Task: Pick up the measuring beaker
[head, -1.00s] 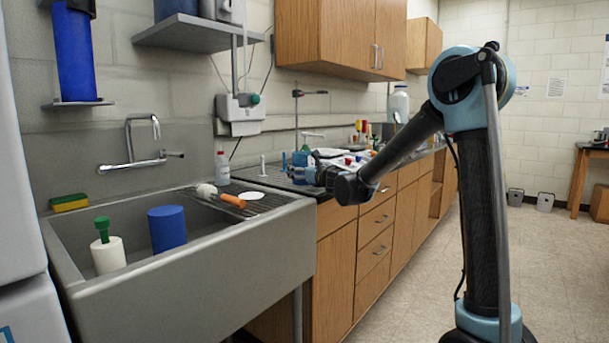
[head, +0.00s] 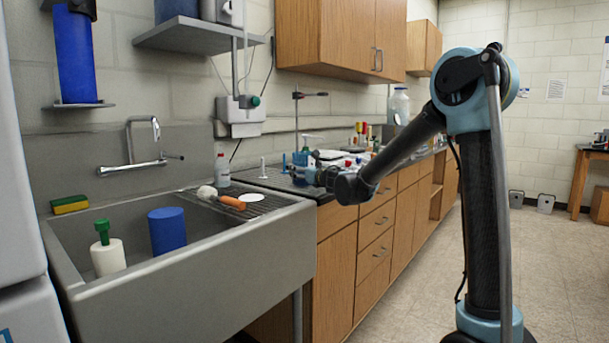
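My gripper (head: 312,176) is over the near left end of the dark countertop, small and seen from behind my wrist. Its fingers are too small and dark to show whether they are open or shut. A small blue object (head: 300,158) stands at the fingers, partly covered by them. It may be the measuring beaker, but I cannot tell for sure, nor whether the gripper touches it. No other thing in view is clearly the beaker.
A deep grey sink (head: 185,275) is left of the gripper, with a blue cylinder (head: 168,231) and a white green-topped item (head: 108,256) in it. A white bottle (head: 222,170) stands behind. Wooden cabinets (head: 325,38) hang above. Several small items crowd the counter beyond the gripper.

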